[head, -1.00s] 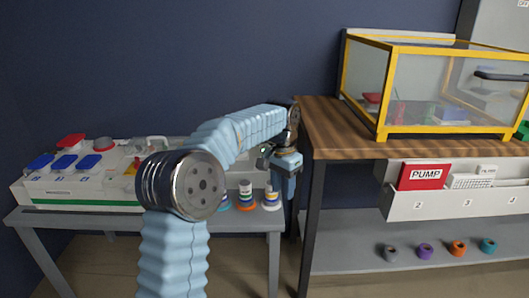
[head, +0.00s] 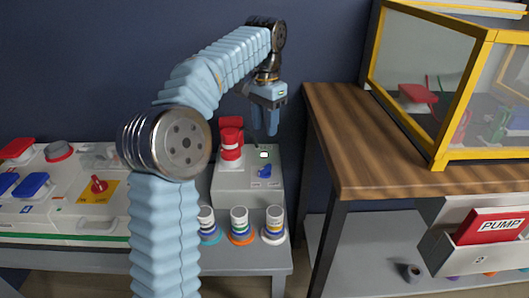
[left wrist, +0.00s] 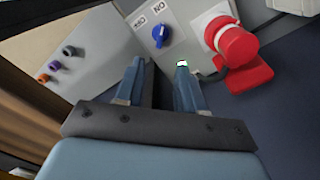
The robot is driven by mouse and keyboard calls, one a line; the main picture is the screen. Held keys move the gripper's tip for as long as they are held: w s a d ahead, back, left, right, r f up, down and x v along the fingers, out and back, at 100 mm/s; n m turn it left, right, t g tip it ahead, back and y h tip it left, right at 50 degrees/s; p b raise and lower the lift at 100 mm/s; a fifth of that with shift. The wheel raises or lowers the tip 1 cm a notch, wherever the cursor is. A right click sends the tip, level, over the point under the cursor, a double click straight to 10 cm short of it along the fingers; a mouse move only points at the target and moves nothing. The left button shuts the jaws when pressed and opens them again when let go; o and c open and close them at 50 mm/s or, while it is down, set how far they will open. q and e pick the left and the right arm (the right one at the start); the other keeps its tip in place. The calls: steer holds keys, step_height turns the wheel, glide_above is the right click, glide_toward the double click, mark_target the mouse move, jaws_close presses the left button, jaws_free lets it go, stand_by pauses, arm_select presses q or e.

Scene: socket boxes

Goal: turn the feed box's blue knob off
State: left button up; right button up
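The feed box (head: 232,188) is a light grey box on the grey table, in the middle of the head view. Its blue knob (head: 265,172) sits on the top face, with small labels below it and a small lit indicator (head: 264,154) above it. In the left wrist view the blue knob (left wrist: 161,36) shows just beyond the fingertips, beside two labels. A red plug (head: 231,147) stands on the box, left of the knob. My left gripper (head: 266,132) points down above the box's back part, open and empty, apart from the knob. The fingers also show in the left wrist view (left wrist: 160,75). My right gripper is out of view.
Several ringed posts (head: 239,225) stand in front of the box. A panel with switches (head: 70,205) lies to the left. A wooden-topped bench (head: 385,170) with a yellow-framed glass case (head: 485,100) stands close on the right. The dark wall is behind.

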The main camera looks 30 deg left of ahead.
mark_target(265, 167)
arm_select(q)
step_height(265, 167, down, 14)
steer(key=b, duration=0.3)
steer(key=shift+r+b, duration=0.15)
steer(key=shift+b, duration=0.15)
jaws_close()
